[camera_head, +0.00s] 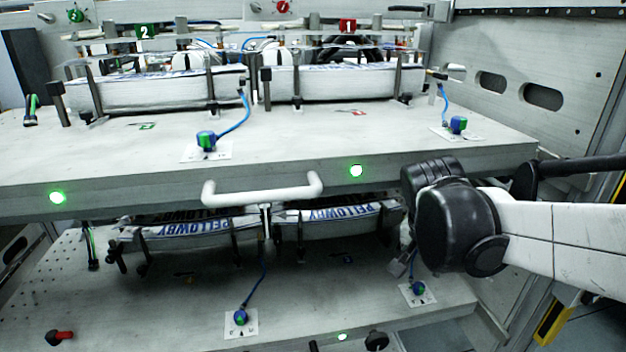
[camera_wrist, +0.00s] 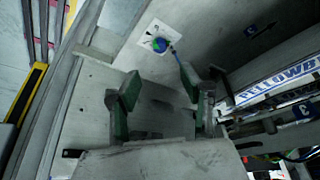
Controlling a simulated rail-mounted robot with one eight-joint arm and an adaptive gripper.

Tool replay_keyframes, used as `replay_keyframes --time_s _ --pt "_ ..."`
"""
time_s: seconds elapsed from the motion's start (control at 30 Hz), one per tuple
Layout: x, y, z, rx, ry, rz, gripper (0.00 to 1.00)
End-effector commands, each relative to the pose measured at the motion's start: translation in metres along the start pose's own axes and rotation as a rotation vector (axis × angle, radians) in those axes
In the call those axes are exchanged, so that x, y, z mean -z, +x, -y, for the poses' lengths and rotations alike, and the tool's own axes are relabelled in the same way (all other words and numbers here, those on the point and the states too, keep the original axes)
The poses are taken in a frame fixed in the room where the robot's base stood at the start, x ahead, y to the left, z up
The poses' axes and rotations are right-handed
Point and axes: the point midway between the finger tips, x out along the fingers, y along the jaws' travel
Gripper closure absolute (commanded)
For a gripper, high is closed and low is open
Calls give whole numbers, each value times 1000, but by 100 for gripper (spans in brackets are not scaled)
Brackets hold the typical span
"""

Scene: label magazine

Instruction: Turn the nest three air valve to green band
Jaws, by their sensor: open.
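A valve with a blue and green knob (camera_head: 418,289) sits on a white plate at the right of the lower shelf, in front of the right-hand nest. In the wrist view the same kind of knob (camera_wrist: 161,44) on its white plate shows ahead of my fingertips, with a blue hose leaving it. My gripper (camera_wrist: 163,105) is open and empty, apart from the knob. In the head view my gripper (camera_head: 402,264) is mostly hidden behind my wrist.
Another lower valve (camera_head: 240,317) is to the left. The upper shelf (camera_head: 300,140) with a white handle (camera_head: 262,190) overhangs the lower one. A side wall (camera_head: 540,60) bounds the right.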

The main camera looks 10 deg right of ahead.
Motion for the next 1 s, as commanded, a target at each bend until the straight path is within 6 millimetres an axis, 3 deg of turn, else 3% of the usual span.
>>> replay_keyframes --time_s 0.23,0.63,0.8,1.0 --pt "-16 -23 3 63 -106 -17 59" --pt "-79 -87 11 283 -498 -133 59" --pt "-98 -101 12 344 -614 -187 59" --pt "-106 -107 13 370 -668 -215 59"
